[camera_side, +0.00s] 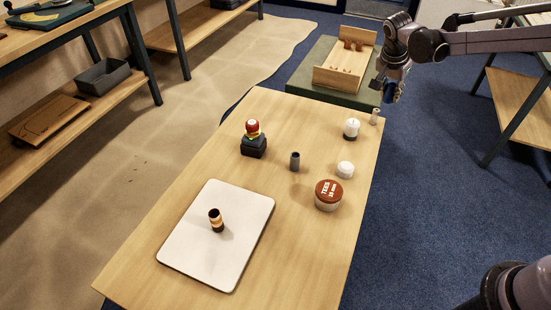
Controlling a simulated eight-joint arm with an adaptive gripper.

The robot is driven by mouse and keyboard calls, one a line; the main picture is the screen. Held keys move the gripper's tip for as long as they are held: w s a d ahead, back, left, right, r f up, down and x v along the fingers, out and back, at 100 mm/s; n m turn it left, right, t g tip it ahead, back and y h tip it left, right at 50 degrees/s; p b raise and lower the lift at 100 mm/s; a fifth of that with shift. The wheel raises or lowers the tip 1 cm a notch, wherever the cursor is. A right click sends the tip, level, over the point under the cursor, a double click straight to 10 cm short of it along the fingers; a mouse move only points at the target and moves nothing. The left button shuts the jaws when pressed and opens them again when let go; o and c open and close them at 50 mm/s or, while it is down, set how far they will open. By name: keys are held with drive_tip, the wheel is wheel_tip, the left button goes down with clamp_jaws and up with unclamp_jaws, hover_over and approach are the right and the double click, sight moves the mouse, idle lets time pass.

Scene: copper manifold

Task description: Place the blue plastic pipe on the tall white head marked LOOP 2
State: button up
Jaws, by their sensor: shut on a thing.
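My gripper (389,92) is at the upper right, above and beyond the table's far right corner. It is shut on a blue piece, the blue plastic pipe (397,96), of which only a little shows. On the table below and to the left stands a white cylinder with a dark base (351,127). A thin pale upright piece (376,116) stands at the far right corner, and a short white cylinder (345,170) stands nearer. No LOOP 2 marking is readable, so I cannot tell which is the tall white head.
The wooden table (300,255) also holds a round tin marked TEES (328,195), a dark grey cylinder (295,161), a dark block with a red top (253,140) and a white board (190,240) bearing a banded cylinder (216,220). A wooden tray (340,80) sits behind.

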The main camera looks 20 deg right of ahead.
hover_over(356, 119)
drive_tip(key=a, duration=0.1)
drive_tip(key=f, duration=0.3)
drive_tip(key=s+f, duration=0.1)
drive_tip(key=shift+a+f, duration=0.1)
drive_tip(key=shift+f, duration=0.3)
drive_tip(key=shift+w+f, duration=0.1)
drive_tip(key=shift+f, duration=1.95)
drive_tip(key=o, duration=0.9)
drive_tip(key=shift+f, duration=0.1)
